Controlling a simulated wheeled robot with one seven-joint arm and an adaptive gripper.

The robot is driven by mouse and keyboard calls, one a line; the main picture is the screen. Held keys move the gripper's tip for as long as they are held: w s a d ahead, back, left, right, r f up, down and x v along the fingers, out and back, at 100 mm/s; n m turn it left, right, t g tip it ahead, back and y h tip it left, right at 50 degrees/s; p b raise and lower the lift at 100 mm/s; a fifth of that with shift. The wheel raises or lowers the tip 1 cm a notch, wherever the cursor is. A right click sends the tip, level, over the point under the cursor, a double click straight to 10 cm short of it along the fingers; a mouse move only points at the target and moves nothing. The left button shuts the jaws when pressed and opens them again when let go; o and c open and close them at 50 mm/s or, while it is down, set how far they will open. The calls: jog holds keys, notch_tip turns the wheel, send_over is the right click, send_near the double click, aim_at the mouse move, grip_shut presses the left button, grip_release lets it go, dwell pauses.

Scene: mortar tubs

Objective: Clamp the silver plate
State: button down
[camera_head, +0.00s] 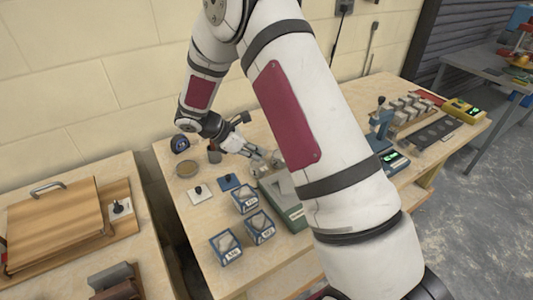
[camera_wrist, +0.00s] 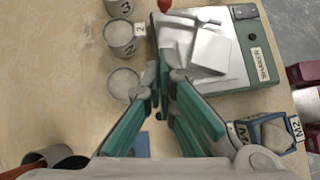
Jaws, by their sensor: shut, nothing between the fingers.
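A silver plate (camera_wrist: 210,52), square and bright, lies tilted in the picture on the pale top of a green-sided machine labelled SHAKER (camera_wrist: 258,92). A grey metal bar or lever (camera_wrist: 192,18) shows beside the plate; whether it presses on the plate I cannot tell. A red knob (camera_wrist: 164,5) is cut by the top edge. My gripper (camera_wrist: 163,79) is shut and empty, its tips in front of the shaker's near left corner. In the head view my gripper (camera_head: 259,154) is beyond the shaker (camera_head: 283,204), which my arm partly hides.
Numbered grey cups (camera_wrist: 120,38) stand close left of the shaker, with another cup (camera_wrist: 123,84) by my left finger. A blue-framed box marked M2 (camera_wrist: 270,132) is at the right. More framed boxes (camera_head: 260,228) and a blue pad (camera_head: 229,182) occupy the bench.

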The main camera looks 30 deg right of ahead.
jog(key=p+x, duration=0.1)
jog(key=x, duration=0.7)
jog(key=shift+s+d+p, duration=0.1)
jog(key=shift+s+p, duration=0.15)
jog(key=shift+p, duration=0.1)
jog(key=shift+s+d+f+p, duration=0.15)
jog(key=shift+d+p, duration=0.25)
jog(key=shift+d, duration=0.8)
jog(key=shift+d+f, duration=0.1)
jog(key=shift+d, duration=0.7)
jog(key=shift+w+d+m+g+b, duration=0.2)
jog(key=shift+m+g+b, duration=0.1)
jog(key=shift+m+b, duration=0.1)
